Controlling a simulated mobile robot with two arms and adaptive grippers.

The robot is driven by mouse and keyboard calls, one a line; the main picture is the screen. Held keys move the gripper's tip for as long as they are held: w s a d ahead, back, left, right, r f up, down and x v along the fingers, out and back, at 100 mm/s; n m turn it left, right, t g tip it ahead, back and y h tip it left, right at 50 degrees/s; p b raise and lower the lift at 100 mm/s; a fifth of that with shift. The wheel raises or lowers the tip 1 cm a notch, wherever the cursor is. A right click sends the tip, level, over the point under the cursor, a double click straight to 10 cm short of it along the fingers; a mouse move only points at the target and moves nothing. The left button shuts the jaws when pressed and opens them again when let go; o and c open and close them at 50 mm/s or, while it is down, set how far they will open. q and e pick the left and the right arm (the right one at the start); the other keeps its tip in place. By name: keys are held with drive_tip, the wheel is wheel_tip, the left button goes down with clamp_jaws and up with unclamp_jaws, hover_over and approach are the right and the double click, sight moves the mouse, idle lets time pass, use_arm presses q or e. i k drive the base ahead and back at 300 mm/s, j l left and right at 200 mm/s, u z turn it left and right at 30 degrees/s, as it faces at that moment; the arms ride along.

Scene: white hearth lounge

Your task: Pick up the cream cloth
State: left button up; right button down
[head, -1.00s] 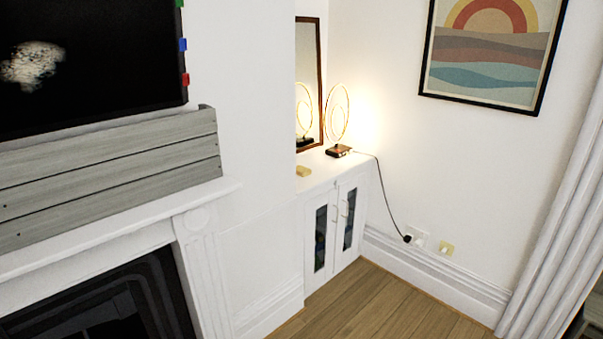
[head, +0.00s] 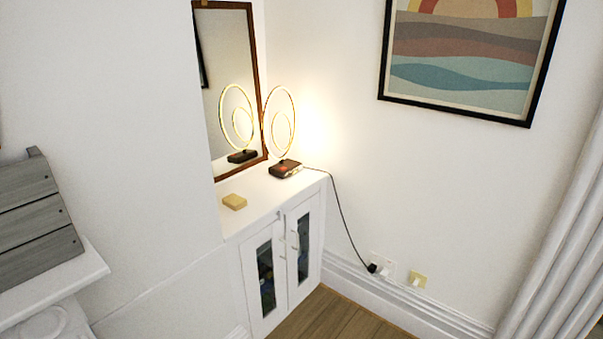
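A small folded cream-yellow item, which looks like the cream cloth (head: 234,202), lies on the white top of a low cabinet (head: 264,194) in the alcove. It is near the cabinet's left front part, in front of the mirror and apart from the lamp. Neither of my grippers shows in the head view.
A lit ring lamp (head: 284,168) stands on the cabinet top at the right, its black cord running down to a wall socket (head: 382,268). A framed mirror (head: 236,95) leans behind. A mantel shelf (head: 62,285) juts out at left. Some wood floor (head: 335,318) shows bare.

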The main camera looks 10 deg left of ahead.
sight(235, 202)
drive_tip(key=i+u, duration=0.15)
drive_tip(key=i, duration=0.4)
drive_tip(key=i+l+u, duration=0.15)
drive_tip(key=i, duration=0.4)
drive_tip(key=i+l+u, duration=0.15)
drive_tip(key=i, duration=0.4)
drive_tip(key=l, duration=0.1)
